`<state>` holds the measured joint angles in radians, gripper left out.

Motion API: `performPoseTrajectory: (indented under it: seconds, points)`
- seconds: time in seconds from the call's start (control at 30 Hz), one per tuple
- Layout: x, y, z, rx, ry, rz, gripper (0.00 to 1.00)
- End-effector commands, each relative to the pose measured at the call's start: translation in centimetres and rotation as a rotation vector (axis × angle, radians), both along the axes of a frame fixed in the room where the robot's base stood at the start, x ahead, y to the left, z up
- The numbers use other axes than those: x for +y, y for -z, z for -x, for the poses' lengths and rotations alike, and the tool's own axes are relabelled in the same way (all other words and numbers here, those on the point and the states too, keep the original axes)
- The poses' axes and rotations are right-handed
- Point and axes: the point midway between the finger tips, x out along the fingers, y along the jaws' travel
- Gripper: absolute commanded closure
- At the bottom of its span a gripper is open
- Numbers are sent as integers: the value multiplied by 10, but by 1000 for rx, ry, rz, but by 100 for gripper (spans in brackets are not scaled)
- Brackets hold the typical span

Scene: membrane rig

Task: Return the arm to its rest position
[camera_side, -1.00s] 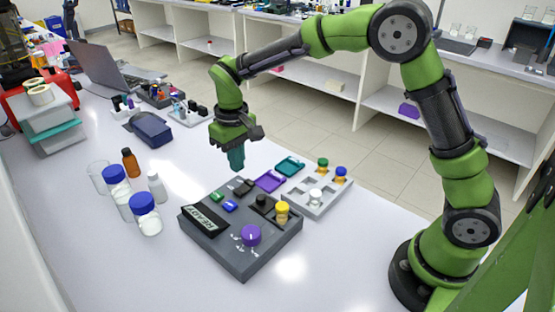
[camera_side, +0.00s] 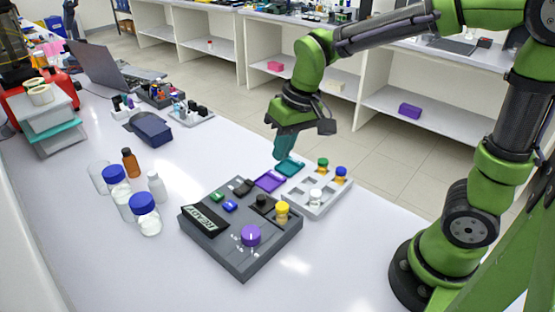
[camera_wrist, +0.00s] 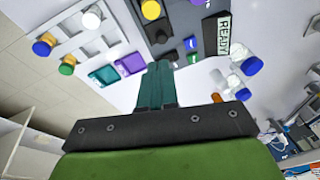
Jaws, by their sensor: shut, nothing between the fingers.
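My gripper (camera_side: 285,146) hangs in the air at the far side of the bench, fingers pointing down. In the side view it overlaps the picture just above the teal tray (camera_side: 290,167). The teal fingers are shut with nothing between them. They also show in the wrist view (camera_wrist: 158,72), with the bench apart and beyond them. The grey membrane rig (camera_side: 243,265) stands on the bench in front. It bears a purple knob (camera_side: 251,235), a yellow-capped part (camera_side: 282,210), a green and a blue button, and a tilted panel reading READY (camera_side: 204,221).
A purple tray (camera_side: 269,181) lies next to the teal one. A pale rack (camera_side: 318,208) holds vials with green, blue and white caps. Bottles with blue caps (camera_side: 145,203) and a brown bottle (camera_side: 130,162) stand at left. The bench's front right is clear.

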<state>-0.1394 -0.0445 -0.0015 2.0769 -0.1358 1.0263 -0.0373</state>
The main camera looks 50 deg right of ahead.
Motion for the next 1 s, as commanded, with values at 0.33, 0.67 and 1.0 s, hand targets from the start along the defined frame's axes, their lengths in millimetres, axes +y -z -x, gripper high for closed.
performPoseTrajectory:
  seconds: [0.33, 0.67, 1.0]
  points:
    - [-28, -36, 91, -269, 150, -101, 100]
    - [-36, -55, 109, -382, 186, -114, 100]
    - [-37, -54, 108, -380, 186, -114, 100]
